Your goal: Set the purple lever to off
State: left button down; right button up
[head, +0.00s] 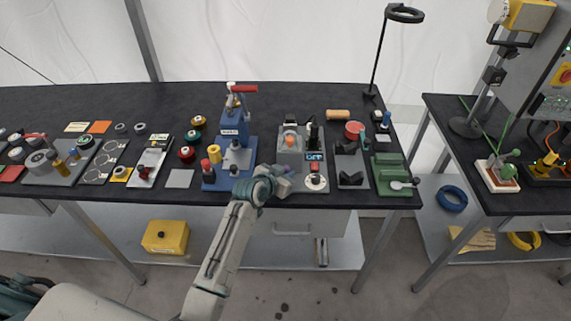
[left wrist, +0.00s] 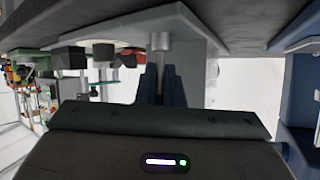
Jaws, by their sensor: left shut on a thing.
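The grey station (head: 290,158) with an orange knob and a small lit display stands near the front edge of the black table. My left gripper (head: 282,176) is at its lower left front corner. It is shut on a small part whose purple tint (head: 281,169) shows at the fingertips, which I take as the purple lever. The gripper hides most of it, so its setting cannot be read. In the left wrist view, the dark fingers (left wrist: 161,82) are close together, with a grey cylinder (left wrist: 161,42) just beyond them. My right gripper is not in view.
A blue press (head: 235,125) stands just left of the gripper. A grey stand with black blocks (head: 350,175) and a green tray (head: 390,165) stand to the right. A tall black lamp (head: 378,50) rises at the back right. The table's back strip is mostly clear.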

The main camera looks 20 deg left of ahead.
pick_arm(q)
jog(key=shift+w+r+n+g+p, duration=0.4)
jog(key=shift+r+g+p, duration=0.35)
jog(key=shift+p, duration=0.55)
jog(key=shift+f, duration=0.1)
jog(key=c, duration=1.5)
grip_release()
jog(key=shift+d+f, duration=0.1)
jog(key=shift+s+f+g, duration=0.1)
jog(key=shift+f+g, duration=0.15)
jog(key=shift+f, duration=0.1)
